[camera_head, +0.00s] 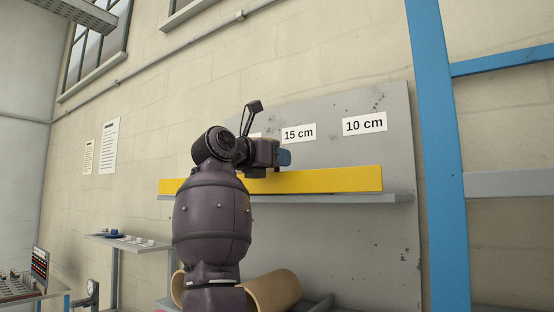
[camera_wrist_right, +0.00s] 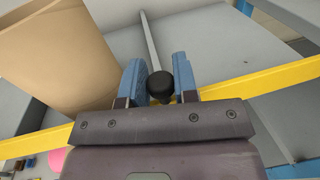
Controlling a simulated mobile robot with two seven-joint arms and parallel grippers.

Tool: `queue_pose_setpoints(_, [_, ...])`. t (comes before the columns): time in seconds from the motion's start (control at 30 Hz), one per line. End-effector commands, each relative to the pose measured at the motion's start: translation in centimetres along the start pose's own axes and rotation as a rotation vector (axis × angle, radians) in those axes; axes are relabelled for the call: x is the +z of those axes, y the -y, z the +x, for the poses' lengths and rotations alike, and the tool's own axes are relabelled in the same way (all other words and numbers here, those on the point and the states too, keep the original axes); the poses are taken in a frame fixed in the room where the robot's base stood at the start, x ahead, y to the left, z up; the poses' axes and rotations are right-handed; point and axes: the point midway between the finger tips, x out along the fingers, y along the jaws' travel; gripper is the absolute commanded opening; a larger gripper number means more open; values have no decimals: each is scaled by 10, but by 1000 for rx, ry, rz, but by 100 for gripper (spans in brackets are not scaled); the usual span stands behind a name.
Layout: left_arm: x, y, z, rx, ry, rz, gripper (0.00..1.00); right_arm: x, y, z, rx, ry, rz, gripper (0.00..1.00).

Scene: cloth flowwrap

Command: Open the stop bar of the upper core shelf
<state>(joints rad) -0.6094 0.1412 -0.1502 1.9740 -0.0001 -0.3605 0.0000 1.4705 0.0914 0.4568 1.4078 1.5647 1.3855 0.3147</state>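The long yellow bar (camera_head: 335,180) runs along the front of the upper grey shelf (camera_head: 370,199). My right gripper (camera_head: 284,158) is at this bar, just above its top edge, left of its middle. In the right wrist view, the two blue fingers (camera_wrist_right: 157,85) stand apart with a round black knob (camera_wrist_right: 161,86) between them, at the end of a thin grey rod (camera_wrist_right: 149,42). The knob looks close to both fingers; whether they press on it is unclear. The yellow bar (camera_wrist_right: 281,80) crosses behind the fingers. My right arm hides part of the bar. My left gripper is not in view.
A brown cardboard core (camera_head: 272,290) lies below the shelf, behind my arm. Signs reading 15 cm (camera_head: 298,134) and 10 cm (camera_head: 364,124) are on the grey back panel. A blue post (camera_head: 440,150) stands at right. A small side shelf (camera_head: 125,240) is at left.

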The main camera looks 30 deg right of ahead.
Motion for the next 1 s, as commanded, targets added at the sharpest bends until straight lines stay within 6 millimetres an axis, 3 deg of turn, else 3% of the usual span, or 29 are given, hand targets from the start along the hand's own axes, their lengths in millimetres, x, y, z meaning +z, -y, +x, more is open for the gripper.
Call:
queue_pose_setpoints(0.07, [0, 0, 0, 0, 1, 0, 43, 0, 0, 0, 1, 0, 0, 0])
queue_pose_setpoints(0.53, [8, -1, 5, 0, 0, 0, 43, -2, 1, -7, 1, 69, 13, 0])
queue_pose_setpoints(1.0, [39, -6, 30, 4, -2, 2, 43, -13, 6, -38, 1, 445, 84, 0])
